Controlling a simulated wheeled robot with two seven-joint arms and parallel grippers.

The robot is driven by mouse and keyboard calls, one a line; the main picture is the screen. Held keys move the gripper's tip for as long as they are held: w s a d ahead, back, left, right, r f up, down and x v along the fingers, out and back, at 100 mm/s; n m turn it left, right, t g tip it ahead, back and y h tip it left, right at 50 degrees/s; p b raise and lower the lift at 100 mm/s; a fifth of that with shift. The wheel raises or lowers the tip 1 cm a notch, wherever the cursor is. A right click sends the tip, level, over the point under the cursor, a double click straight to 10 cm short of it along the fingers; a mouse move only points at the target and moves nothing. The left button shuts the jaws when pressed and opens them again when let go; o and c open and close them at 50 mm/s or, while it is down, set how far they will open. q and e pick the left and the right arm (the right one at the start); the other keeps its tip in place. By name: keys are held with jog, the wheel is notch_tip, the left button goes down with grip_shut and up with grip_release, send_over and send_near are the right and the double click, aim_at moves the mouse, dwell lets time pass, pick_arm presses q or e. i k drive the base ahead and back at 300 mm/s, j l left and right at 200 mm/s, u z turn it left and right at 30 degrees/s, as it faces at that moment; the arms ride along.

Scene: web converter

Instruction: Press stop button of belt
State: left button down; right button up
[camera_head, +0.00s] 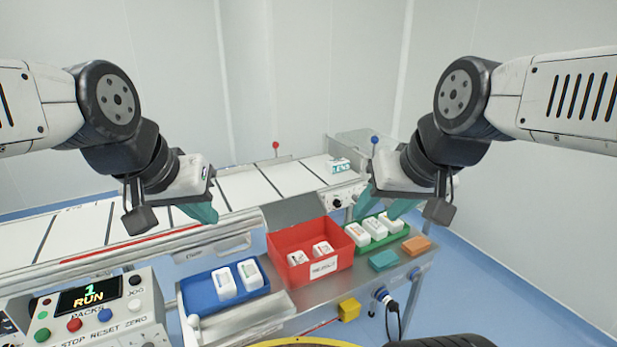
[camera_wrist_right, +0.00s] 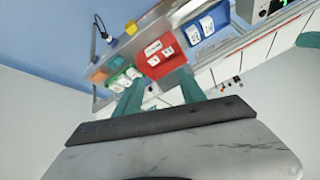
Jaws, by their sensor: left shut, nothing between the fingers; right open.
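The control box (camera_head: 100,310) stands at the lower left with a lit display (camera_head: 88,294) reading "1 RUN" and "PACKS". Along its face are a green button, a red button (camera_head: 74,324) above the "STOP" label, a blue button (camera_head: 105,315) by "RESET" and a pale button by "ZERO". The white belt (camera_head: 255,188) with dark cross lines runs behind. My left gripper (camera_head: 205,212) is shut and empty, above the belt's front rail, right of and behind the box. My right gripper (camera_head: 382,206) is open over the green tray area; its fingers show in the right wrist view (camera_wrist_right: 158,92).
A blue tray (camera_head: 203,303), a red bin (camera_head: 290,240) and a green tray (camera_head: 357,253) hold white packs on the metal bench. Teal and orange blocks lie at right. A boxed pack (camera_head: 338,165) sits on the belt. A small white-topped post stands beside the control box.

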aim_at(75, 324)
jog(key=u, duration=1.6)
